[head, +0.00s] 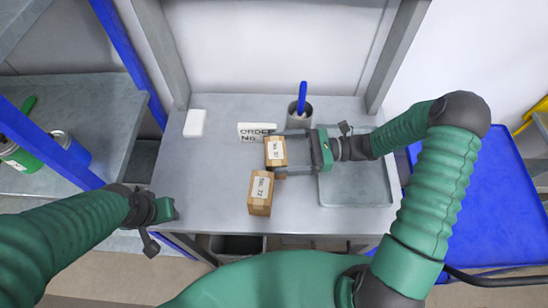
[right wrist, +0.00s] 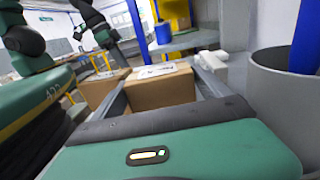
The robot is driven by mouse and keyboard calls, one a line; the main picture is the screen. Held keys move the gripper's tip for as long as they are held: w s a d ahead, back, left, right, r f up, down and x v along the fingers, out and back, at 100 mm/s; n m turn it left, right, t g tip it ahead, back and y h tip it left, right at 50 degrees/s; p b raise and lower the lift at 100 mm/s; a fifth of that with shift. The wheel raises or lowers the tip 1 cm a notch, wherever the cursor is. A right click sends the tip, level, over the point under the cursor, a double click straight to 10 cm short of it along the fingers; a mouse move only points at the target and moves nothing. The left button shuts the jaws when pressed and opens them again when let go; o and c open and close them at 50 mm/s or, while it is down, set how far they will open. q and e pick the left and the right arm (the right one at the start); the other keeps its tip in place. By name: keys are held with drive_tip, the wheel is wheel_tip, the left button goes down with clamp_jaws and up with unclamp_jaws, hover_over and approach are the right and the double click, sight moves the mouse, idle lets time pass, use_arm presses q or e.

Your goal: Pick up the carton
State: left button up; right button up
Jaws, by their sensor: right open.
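Two brown cartons with white labels stand on the grey table. The farther carton (head: 275,150) has my right gripper (head: 279,154) around it, one finger on its far side and one on its near side. The fingers are open, and in the right wrist view this carton (right wrist: 160,92) sits between them. The nearer carton (head: 260,194), its label seeming to read No. 72, stands just in front; it also shows in the right wrist view (right wrist: 98,88), left of the fingers. My left gripper (head: 168,209) is over the table's left edge, apart from both cartons; its fingers are not clear.
A grey cup (head: 299,117) with a blue pen stands close behind the right gripper. A white order sign (head: 256,131) lies behind the farther carton, and a white block (head: 194,123) is farther left. A shallow grey tray (head: 350,198) lies right. The table's left middle is clear.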

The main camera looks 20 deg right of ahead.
drive_tip(key=shift+d, duration=0.15)
drive_tip(key=shift+a, duration=0.5)
drive_tip(key=c, duration=1.2)
drive_tip(key=shift+d, duration=0.15)
